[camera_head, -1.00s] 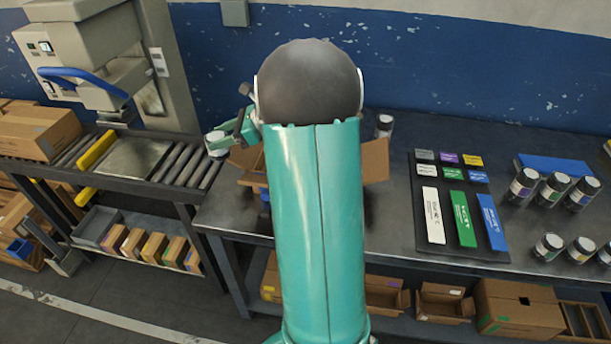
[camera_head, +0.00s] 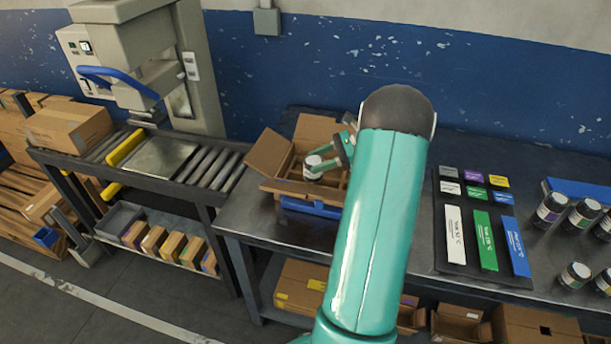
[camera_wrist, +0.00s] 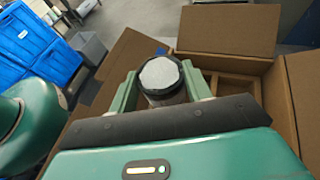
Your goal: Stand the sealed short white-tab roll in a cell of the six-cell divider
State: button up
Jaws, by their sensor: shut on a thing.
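The held roll (camera_head: 313,166) is short, with a white top and a dark rim. In the wrist view the roll (camera_wrist: 162,76) stands about upright between the two green fingers. My gripper (camera_head: 328,163) is shut on it, over the open cardboard box (camera_head: 258,183). The divider (camera_wrist: 236,84) shows inside the box in the wrist view, with cells to the right of the roll. Other cells are hidden by my gripper and the roll. I cannot tell whether the roll's base is inside a cell or above it.
Raised box flaps (camera_head: 318,130) surround the opening. A blue bin (camera_head: 308,207) is at the box's front. Right of my arm lie coloured label strips (camera_head: 488,240) and several dark jars (camera_head: 551,207). A roller conveyor (camera_head: 205,168) is at the left.

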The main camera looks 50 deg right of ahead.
jog(key=shift+w+f, duration=1.1)
jog(key=shift+f, duration=0.5)
jog(key=shift+w+f, duration=1.15)
jog(key=shift+f, duration=0.5)
jog(key=shift+w+f, duration=1.1)
jog(key=shift+f, duration=0.5)
jog(key=shift+f, duration=0.2)
jog(key=o, duration=0.8)
